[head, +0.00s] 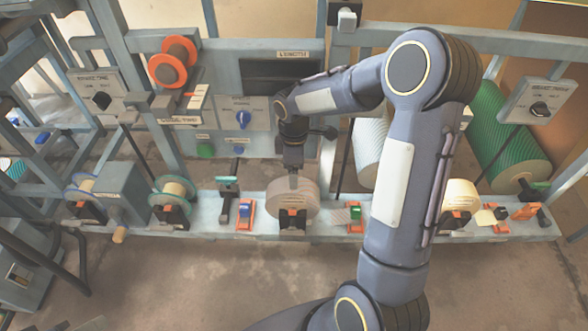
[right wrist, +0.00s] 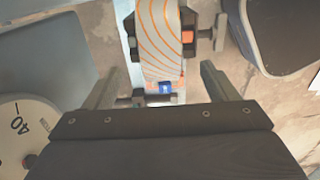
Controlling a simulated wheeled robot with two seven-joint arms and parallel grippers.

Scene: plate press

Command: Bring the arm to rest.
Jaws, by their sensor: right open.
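My right arm comes in from the bottom right, rises to a high elbow and bends left toward the machine. My right gripper (head: 293,163) points down just above a pale roll (head: 297,200) on the front rail; the arm hides part of the panel behind. In the right wrist view the right gripper (right wrist: 160,72) has its two fingers wide apart with nothing held between them. An orange-striped roll (right wrist: 163,40) in a black holder shows beyond the fingers; I cannot tell how close it is. My left gripper is not in view.
The rail (head: 260,226) carries several rolls and small orange clamps. A knob panel (head: 240,118), an orange spool (head: 172,62) and a green roll (head: 508,135) stand behind. A round dial (right wrist: 20,130) is close at left in the right wrist view. The floor (head: 190,280) in front is clear.

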